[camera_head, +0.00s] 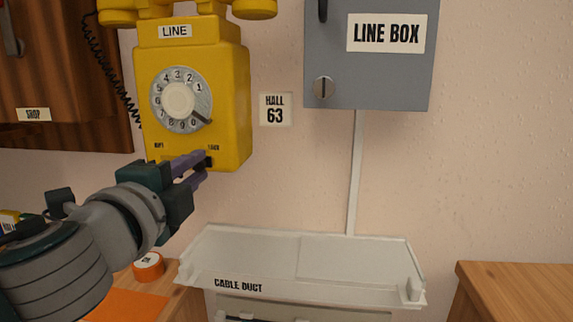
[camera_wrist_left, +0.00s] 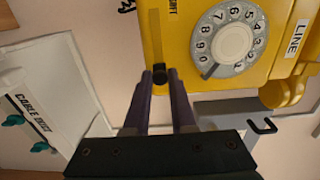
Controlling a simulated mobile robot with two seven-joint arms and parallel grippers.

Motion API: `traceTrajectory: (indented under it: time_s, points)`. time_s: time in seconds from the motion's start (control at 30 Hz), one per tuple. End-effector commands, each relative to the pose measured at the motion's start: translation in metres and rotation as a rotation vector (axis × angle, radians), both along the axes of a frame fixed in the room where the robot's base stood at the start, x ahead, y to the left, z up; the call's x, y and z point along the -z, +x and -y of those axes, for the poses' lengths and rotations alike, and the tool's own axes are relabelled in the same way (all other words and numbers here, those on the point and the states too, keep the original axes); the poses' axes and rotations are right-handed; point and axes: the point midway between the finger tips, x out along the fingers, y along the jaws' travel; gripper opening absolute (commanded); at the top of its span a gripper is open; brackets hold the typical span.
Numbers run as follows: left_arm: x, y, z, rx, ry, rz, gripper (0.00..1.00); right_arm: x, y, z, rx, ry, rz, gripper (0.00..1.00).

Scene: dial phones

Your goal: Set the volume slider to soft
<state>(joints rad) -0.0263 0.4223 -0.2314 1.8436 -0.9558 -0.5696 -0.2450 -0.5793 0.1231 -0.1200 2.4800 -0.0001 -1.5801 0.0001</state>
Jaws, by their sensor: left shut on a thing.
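The yellow wall phone (camera_head: 235,90) hangs on the wall, with its dial and LINE label facing me. Its volume slider runs along the lower front edge, with a soft label (camera_head: 159,146) at the left and a loud label (camera_head: 213,148) at the right. The black slider knob (camera_wrist_left: 160,75) is at the loud end. My left gripper (camera_head: 204,161) reaches up from the lower left, its purple fingers shut on the knob; they also show around it in the left wrist view (camera_wrist_left: 160,80). The fingers partly hide the slider in the head view. My right gripper is out of view.
A grey line box (camera_head: 370,85) hangs to the right of the phone, with a HALL 63 sign (camera_head: 276,110) between. A white cable duct (camera_head: 300,288) juts out below. A wooden cabinet (camera_head: 70,80) is at the left. An orange roll (camera_head: 149,266) sits low left.

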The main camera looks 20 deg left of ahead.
Motion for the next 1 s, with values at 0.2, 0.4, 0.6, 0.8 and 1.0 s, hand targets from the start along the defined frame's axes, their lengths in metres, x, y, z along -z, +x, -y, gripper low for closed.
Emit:
traceTrajectory:
  time_s: [0.2, 0.4, 0.6, 0.8, 1.0]
  points:
    - [0.000, 0.000, 0.000, 0.000, 0.000, -0.001, 0.00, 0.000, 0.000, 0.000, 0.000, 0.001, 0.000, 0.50]
    - [0.001, -0.002, -0.008, -0.002, 0.001, -0.002, 0.00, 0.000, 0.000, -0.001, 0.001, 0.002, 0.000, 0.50]
    - [0.002, -0.011, -0.044, -0.003, 0.003, -0.004, 0.00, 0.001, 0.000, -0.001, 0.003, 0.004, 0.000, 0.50]
    - [0.001, -0.014, -0.058, -0.001, 0.001, -0.001, 0.00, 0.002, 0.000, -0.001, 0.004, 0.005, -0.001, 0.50]
    - [0.000, -0.014, -0.058, -0.001, 0.000, -0.001, 0.00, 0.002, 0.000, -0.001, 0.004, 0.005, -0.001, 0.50]
